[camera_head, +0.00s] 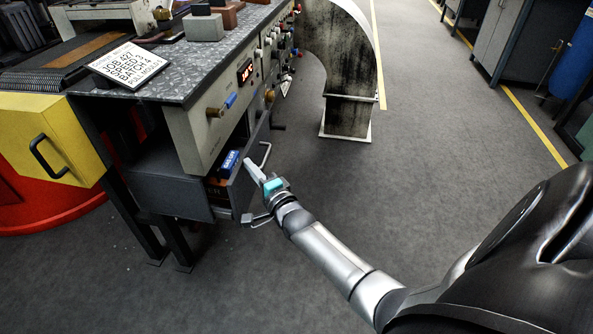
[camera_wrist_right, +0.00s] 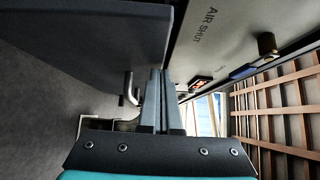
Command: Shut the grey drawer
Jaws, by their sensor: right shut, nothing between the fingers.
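The grey drawer (camera_head: 172,192) under the bench is pulled partly out, its front panel (camera_head: 246,178) standing off the bench with a silver handle (camera_head: 265,154). A blue box (camera_head: 230,163) lies inside. My right gripper (camera_head: 251,166) is shut and empty, with its fingertips close to the drawer's front; I cannot tell whether they touch it. In the right wrist view, the shut fingers (camera_wrist_right: 161,85) point along a dark grey panel (camera_wrist_right: 85,35) at the left, with a handle (camera_wrist_right: 131,90) beside them. My left gripper is out of view.
A second silver handle (camera_head: 257,219) shows low, near my right wrist. A yellow drawer (camera_head: 55,135) with a black handle is at the left. The bench's control panel (camera_head: 215,115) overhangs the grey drawer.

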